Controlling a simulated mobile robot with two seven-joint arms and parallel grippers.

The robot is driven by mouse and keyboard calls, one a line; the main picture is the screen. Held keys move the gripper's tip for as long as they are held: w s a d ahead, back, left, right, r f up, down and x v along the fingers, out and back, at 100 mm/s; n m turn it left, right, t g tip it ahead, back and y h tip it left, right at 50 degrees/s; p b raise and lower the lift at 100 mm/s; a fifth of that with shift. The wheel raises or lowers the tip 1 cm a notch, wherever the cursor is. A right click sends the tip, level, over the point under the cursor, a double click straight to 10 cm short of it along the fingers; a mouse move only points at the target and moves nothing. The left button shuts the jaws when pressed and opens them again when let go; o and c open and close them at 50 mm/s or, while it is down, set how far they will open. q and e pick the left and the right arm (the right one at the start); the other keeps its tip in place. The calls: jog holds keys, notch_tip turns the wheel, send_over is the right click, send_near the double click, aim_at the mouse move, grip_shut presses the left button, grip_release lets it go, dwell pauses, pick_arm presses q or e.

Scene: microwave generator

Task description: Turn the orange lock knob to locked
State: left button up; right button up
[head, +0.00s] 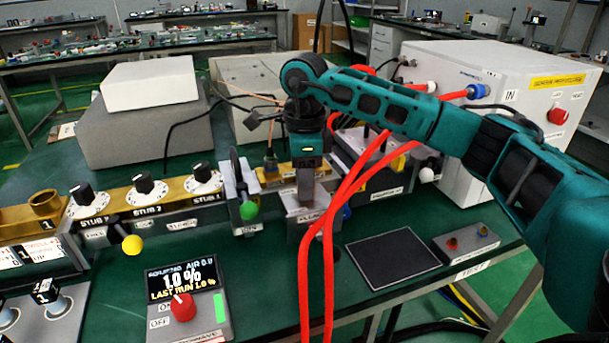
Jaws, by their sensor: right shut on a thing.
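My right gripper (306,190) points down at a grey labelled block (308,222) on the green bench, at the right end of the brass waveguide line. It is shut on a small part that its own body and fingers hide. I cannot make out the orange lock knob, and no orange shows between the fingers. Whether the lock stands locked or unlocked does not show. My left gripper is out of the picture.
Red hoses (328,245) hang just right of the gripper. A green-ball lever (248,210) and a yellow-ball lever (132,244) stand left. A control box with a red knob (182,307) is in front. A dark mat (392,258) lies bare at right. A white cabinet (505,135) stands behind.

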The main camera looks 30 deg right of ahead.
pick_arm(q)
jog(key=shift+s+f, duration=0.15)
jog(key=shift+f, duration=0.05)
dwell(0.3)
pick_arm(e)
jog(key=o, duration=1)
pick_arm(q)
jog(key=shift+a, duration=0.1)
pick_arm(e)
jog(key=shift+o, duration=0.2)
jog(key=shift+r, duration=0.15)
jog(key=shift+r, duration=0.3)
pick_arm(q)
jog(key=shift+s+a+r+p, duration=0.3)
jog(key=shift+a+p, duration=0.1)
jog(key=shift+p, duration=0.65)
pick_arm(e)
notch_tip(320, 180, up, 12)
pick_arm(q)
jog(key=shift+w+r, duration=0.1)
